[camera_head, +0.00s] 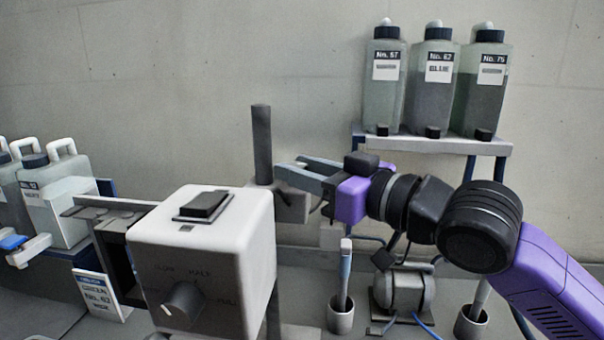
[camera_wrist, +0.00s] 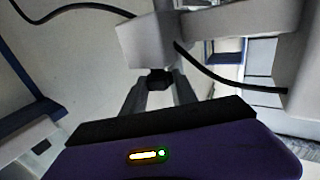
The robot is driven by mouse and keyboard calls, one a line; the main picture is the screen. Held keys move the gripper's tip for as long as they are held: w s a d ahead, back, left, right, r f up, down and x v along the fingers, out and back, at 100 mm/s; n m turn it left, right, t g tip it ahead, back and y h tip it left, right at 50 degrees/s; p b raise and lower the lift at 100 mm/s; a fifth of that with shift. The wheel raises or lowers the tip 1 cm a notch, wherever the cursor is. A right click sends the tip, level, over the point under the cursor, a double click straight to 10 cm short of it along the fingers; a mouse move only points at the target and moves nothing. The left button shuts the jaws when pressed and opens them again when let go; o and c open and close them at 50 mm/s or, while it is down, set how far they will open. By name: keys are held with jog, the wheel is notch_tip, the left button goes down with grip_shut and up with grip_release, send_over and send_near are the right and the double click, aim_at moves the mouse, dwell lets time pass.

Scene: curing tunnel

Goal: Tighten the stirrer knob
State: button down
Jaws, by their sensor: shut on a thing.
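The stirrer has a white motor box (camera_head: 205,255) with a round dial on its front. It stands in front of a dark upright post (camera_head: 262,145) that carries a grey clamp block (camera_head: 292,205). In the wrist view the pale clamp block (camera_wrist: 145,42) has a dark faceted knob (camera_wrist: 159,79) between my fingertips. My gripper (camera_head: 288,172) reaches in from the right, level with the block, and is shut on this knob. My fingers hide the knob in the head view.
Several numbered bottles (camera_head: 435,85) stand on a shelf (camera_head: 450,145) at the back right. A small pump (camera_head: 405,290) and a cup with a brush (camera_head: 341,313) are below my arm. White jugs (camera_head: 55,205) stand at left. A black cable (camera_wrist: 225,75) crosses near the block.

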jog(key=shift+s+a+m+t+h+p, duration=0.2)
jog(key=shift+m+t+h+p, duration=0.15)
jog(key=shift+m+t+h, duration=0.25)
jog(key=shift+s+a+m+t+h+p, duration=0.2)
jog(key=shift+m+t+h+p, duration=0.15)
jog(key=shift+m+t+h, duration=0.25)
jog(key=shift+d+f+m+t+h, duration=0.1)
jog(key=shift+d+m+t+h, duration=0.15)
jog(key=shift+h, duration=0.35)
jog(key=c, duration=1)
grip_release()
jog(key=shift+o, duration=0.2)
jog(key=shift+d, duration=0.1)
jog(key=shift+w, duration=0.1)
jog(key=shift+d, duration=0.1)
